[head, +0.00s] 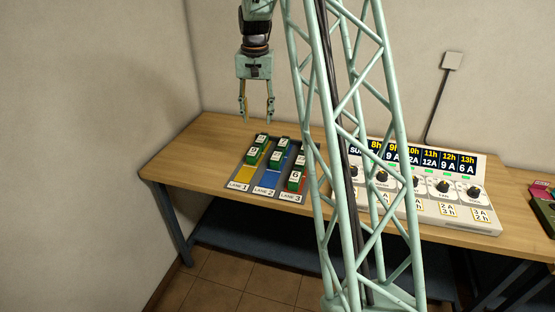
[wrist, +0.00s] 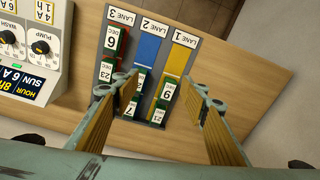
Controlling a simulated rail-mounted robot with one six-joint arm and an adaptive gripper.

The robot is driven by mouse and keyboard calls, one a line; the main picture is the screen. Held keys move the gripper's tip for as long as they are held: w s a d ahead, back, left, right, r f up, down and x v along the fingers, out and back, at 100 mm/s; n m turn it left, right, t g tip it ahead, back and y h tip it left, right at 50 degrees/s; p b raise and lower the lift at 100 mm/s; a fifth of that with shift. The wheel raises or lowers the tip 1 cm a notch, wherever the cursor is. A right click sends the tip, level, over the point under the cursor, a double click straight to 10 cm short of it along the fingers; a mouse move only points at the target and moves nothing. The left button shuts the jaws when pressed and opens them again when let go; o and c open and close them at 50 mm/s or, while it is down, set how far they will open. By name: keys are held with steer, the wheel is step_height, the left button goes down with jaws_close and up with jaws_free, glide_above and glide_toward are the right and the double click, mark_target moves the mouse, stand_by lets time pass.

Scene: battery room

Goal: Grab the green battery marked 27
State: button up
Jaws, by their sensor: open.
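Several green batteries with white date labels stand in a lane tray (head: 233,176), also in the wrist view (wrist: 152,68). I cannot tell for sure which one is marked 27, as the labels are small and turned. Lane 3 has a front battery (wrist: 112,42) that seems to read 6 and one behind it (wrist: 104,72). Lane 2 has a battery (wrist: 139,82) with another behind it (wrist: 131,107), partly behind a finger. Lane 1 has a front battery (wrist: 167,92) and one behind it (wrist: 158,115). My gripper (head: 257,118) is open and empty above the tray's back; its fingers (wrist: 163,90) flank the batteries.
A control panel (head: 455,212) with knobs and an hour display stands right of the tray, partly behind my column. The wooden table (head: 190,150) is clear left of the tray. A red and green object (head: 543,205) lies at the far right edge.

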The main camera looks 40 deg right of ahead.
steer(key=m+p, duration=0.1)
steer(key=m, duration=0.1)
glide_above(277, 155)
step_height(277, 155, down, 13)
steer(key=shift+s+d+f+g, duration=0.1)
steer(key=shift+g, duration=0.3)
steer(key=shift+f, duration=0.15)
step_height(277, 155, down, 8)
steer(key=shift+f, duration=0.2)
steer(key=shift+f, duration=0.1)
steer(key=shift+w+f+p, duration=0.15)
steer(key=shift+f, duration=1.1)
steer(key=shift+w+f+p, duration=0.1)
steer(key=shift+f+p, duration=0.05)
steer(key=shift+f, duration=1.1)
steer(key=shift+c, duration=0.3)
